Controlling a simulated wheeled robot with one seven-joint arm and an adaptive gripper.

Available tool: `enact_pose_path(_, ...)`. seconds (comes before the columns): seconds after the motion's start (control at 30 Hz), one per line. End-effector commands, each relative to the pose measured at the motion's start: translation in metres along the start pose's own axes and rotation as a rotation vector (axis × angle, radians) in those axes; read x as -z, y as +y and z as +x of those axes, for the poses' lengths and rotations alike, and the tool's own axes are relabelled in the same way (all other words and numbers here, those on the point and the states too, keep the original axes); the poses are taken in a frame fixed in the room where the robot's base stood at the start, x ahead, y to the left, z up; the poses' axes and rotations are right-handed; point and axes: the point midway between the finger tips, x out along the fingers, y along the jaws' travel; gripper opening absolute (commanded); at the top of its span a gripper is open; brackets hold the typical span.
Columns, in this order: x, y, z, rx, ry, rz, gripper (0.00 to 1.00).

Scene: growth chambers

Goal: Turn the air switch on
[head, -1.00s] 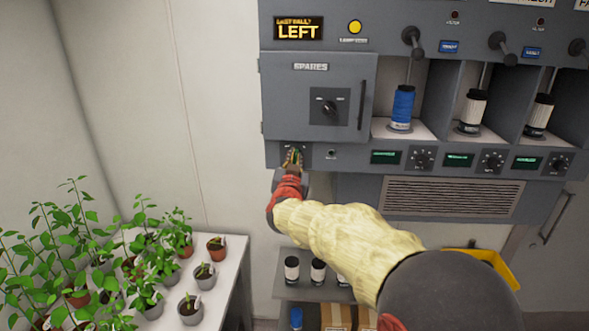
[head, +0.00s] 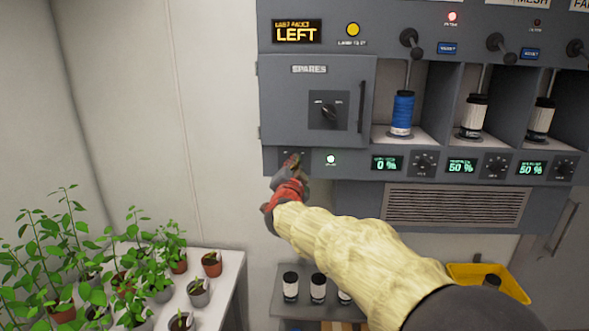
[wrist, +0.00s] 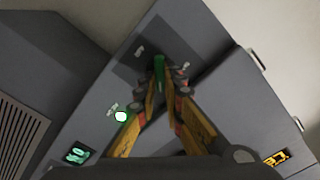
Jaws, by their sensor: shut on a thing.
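The air switch (wrist: 159,68) shows as a green lever between my fingertips in the wrist view, on a dark plate under the spares door. My gripper (head: 292,163) is at the panel's lower left corner in the head view, and its fingers also show in the wrist view (wrist: 161,88). It is shut on the switch lever. The gripper hides most of the switch in the head view. The round lamp (head: 331,159) just right of the switch glows green-white, and it also glows in the wrist view (wrist: 121,115).
The spares door (head: 318,100) with a rotary knob is closed above. Displays read 0 % (head: 387,163) and 50 % (head: 461,166). A red lamp (head: 452,16) glows at the top. Potted plants (head: 198,292) stand on a table at lower left. A yellow bin (head: 490,274) is at lower right.

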Motion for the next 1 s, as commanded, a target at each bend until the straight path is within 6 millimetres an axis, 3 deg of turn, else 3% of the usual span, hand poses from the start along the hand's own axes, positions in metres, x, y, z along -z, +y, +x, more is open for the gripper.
enact_pose_path(0.43,-0.001,0.001,0.0,-0.002,-0.002,0.011,0.0)
enact_pose_path(0.47,-0.001,0.001,0.0,-0.002,-0.002,0.011,0.1)
enact_pose_path(0.77,-0.0005,0.0005,0.0,-0.001,-0.001,0.01,0.27)
enact_pose_path(1.0,-0.0002,0.0003,0.0,-0.001,0.0,0.01,0.28)
